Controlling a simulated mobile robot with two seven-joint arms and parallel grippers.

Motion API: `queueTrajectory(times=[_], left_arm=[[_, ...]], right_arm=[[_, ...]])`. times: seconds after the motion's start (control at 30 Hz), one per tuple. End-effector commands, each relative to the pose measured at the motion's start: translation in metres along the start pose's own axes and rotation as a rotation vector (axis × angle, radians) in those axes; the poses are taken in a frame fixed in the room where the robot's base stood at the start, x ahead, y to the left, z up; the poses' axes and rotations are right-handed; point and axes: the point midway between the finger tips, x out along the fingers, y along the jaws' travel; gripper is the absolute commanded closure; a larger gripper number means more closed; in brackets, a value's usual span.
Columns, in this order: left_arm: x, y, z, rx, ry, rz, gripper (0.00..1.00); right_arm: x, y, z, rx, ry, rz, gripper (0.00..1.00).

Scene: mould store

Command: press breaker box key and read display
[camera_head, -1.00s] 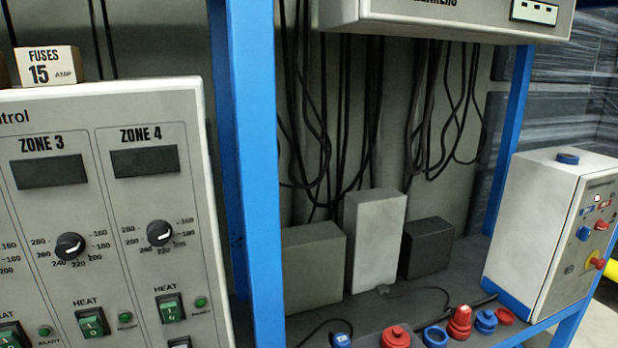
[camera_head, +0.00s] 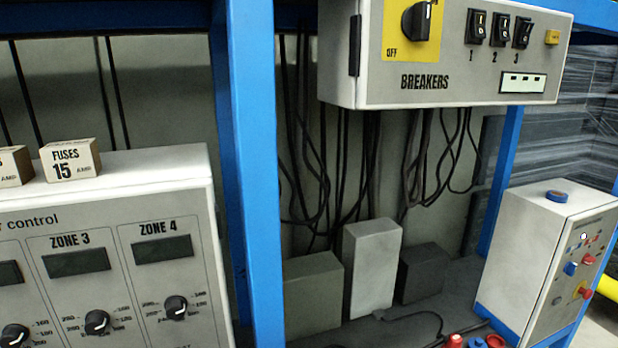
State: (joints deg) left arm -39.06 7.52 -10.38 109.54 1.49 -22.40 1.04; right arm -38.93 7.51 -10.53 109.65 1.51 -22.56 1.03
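The breaker box (camera_head: 450,50), a light grey case labelled BREAKERS, hangs at the upper right under the blue frame. Its rotary switch (camera_head: 417,20) sits on a yellow plate with OFF at the lower left. Several controls follow: rockers numbered 1, 2 and 3 (camera_head: 497,28), then a small yellow key (camera_head: 552,37) at the right end. Neither of my grippers is in view.
A zone control panel (camera_head: 110,240) fills the lower left, with fuse boxes (camera_head: 70,160) on top. A blue post (camera_head: 252,170) stands between it and the breaker box. Grey blocks (camera_head: 372,265) and hanging cables fill the shelf behind. A control box (camera_head: 545,255) stands at the right.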

Motion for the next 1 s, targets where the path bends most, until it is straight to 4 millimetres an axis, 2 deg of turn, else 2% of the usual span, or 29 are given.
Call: queueTrajectory(times=[0.07,0.67,1.0], left_arm=[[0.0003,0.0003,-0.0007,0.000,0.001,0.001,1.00],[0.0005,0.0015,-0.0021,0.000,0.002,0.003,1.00],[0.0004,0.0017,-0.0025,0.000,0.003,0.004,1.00]], right_arm=[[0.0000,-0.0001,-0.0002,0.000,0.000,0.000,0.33],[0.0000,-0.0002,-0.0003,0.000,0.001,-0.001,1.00],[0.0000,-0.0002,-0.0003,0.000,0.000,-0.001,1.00]])
